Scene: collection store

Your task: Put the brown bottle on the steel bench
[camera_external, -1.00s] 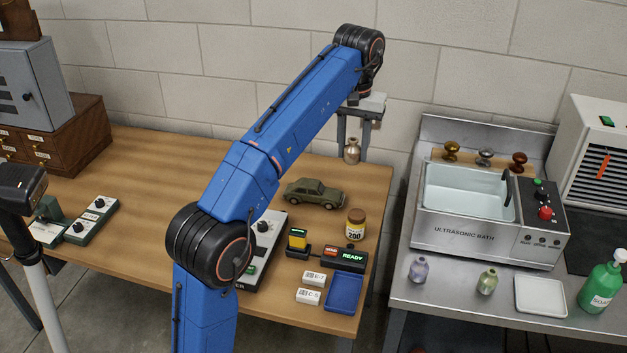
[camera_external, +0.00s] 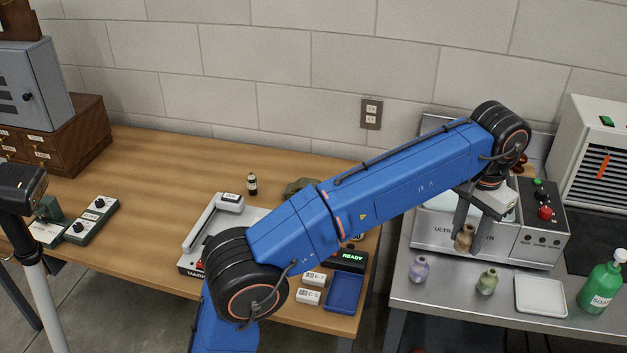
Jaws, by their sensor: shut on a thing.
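The brown bottle (camera_external: 464,238) is small and tan-brown and hangs upright between the fingers of my gripper (camera_external: 468,222), which is shut on it. In the picture it lies in front of the ultrasonic bath's front panel. It appears to be above the steel bench (camera_external: 440,291), but its exact height and its gap to the bath cannot be told. My wrist and arm hide much of the bath's basin.
A lilac bottle (camera_external: 419,269), a green bottle (camera_external: 487,282), a white tray (camera_external: 541,296) and a green soap bottle (camera_external: 601,285) stand along the bench. The ultrasonic bath (camera_external: 537,244) is behind them. A dark labelled bottle (camera_external: 252,184) stands on the wooden table (camera_external: 165,165).

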